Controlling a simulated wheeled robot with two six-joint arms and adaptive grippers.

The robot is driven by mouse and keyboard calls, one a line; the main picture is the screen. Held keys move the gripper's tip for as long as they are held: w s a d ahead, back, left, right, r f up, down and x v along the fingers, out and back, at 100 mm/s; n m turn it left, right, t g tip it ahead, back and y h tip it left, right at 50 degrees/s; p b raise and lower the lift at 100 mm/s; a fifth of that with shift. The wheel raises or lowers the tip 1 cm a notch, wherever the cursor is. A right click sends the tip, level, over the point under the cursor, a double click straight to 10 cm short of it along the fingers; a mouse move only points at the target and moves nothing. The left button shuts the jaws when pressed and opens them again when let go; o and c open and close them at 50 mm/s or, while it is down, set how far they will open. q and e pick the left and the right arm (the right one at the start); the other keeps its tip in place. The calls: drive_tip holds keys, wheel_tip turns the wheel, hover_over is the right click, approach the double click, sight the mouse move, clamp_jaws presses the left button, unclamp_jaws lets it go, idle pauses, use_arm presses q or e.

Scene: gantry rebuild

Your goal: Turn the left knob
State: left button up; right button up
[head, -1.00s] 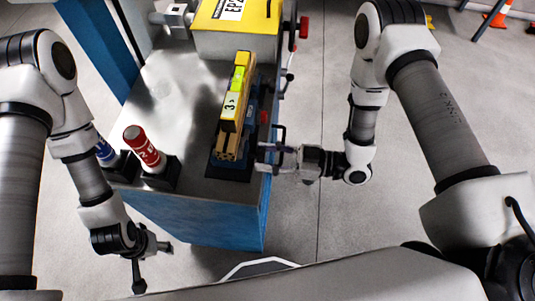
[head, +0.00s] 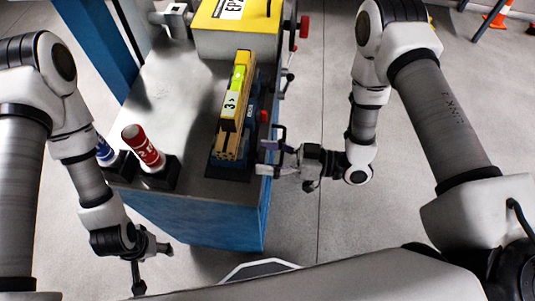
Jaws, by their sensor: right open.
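A small red knob (head: 263,116) shows at the right side of the yellow and blue unit (head: 232,108) on the bench. A larger red knob (head: 304,27) sticks out to the right of the yellow box at the back. I cannot tell from this view which one is the left knob. My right gripper (head: 268,158) is open at the bench's right edge, just below the small red knob and apart from it. Its fingers partly overlap the bench edge. My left gripper (head: 150,267) appears open and empty, low at the left in front of the bench.
The metal bench top (head: 182,88) is largely clear at its left. A red cylinder (head: 143,147) and a blue one (head: 105,152) stand in black holders at its front left. A yellow box (head: 238,30) stands at the back. Open floor (head: 318,215) lies right of the bench.

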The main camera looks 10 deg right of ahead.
drive_tip(key=v, duration=1.2)
